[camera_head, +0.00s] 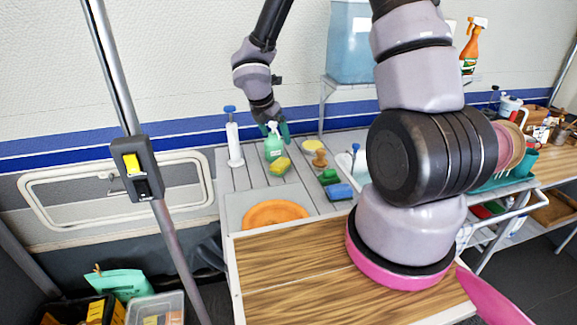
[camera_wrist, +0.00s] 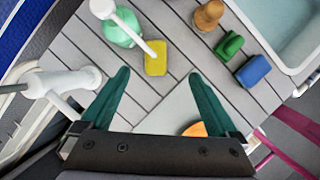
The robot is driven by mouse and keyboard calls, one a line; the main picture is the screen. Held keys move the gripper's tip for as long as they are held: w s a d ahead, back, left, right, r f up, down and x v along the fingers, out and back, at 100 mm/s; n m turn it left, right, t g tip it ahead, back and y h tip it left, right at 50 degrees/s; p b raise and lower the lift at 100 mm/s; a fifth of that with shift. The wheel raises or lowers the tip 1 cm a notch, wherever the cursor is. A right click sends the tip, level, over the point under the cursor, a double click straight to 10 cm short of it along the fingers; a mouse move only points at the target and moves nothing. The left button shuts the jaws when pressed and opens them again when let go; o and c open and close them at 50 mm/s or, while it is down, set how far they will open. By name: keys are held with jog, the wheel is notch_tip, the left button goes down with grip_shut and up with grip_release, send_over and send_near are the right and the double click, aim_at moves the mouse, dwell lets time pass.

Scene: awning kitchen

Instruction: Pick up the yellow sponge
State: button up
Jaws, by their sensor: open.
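The yellow sponge (camera_head: 281,165) lies on the grey slatted counter, just in front of a green spray bottle (camera_head: 273,148). In the wrist view the sponge (camera_wrist: 156,63) shows beyond my fingertips, between their lines. It is apart from both fingers. The bottle (camera_wrist: 117,30) stands to its upper left, and the bottle's white nozzle reaches toward the sponge. My gripper (camera_head: 275,129) hangs over the back of the counter near the bottle. Its teal fingers (camera_wrist: 158,76) are spread wide with nothing between them. In the head view they partly overlap the bottle's top.
A white pump dispenser (camera_head: 234,143) stands left. An orange plate (camera_head: 273,214) sits in front. The wood worktop (camera_head: 300,265) is clear.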

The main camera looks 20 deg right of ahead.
aim_at(281, 161)
jog(key=shift+n, duration=0.7)
jog(key=x, duration=0.4)
jog(key=a+x, duration=0.1)
jog(key=x, duration=0.7)
jog(key=shift+s+a+f, duration=0.1)
jog(key=shift+a+f, duration=0.25)
jog(key=shift+f, duration=0.25)
grip_shut()
jog(key=shift+r, duration=0.6)
jog(key=v, duration=0.2)
jog(key=shift+s+r, duration=0.1)
jog(key=shift+r, duration=0.2)
jog(key=s+a, duration=1.2)
jog(key=shift+f, duration=0.1)
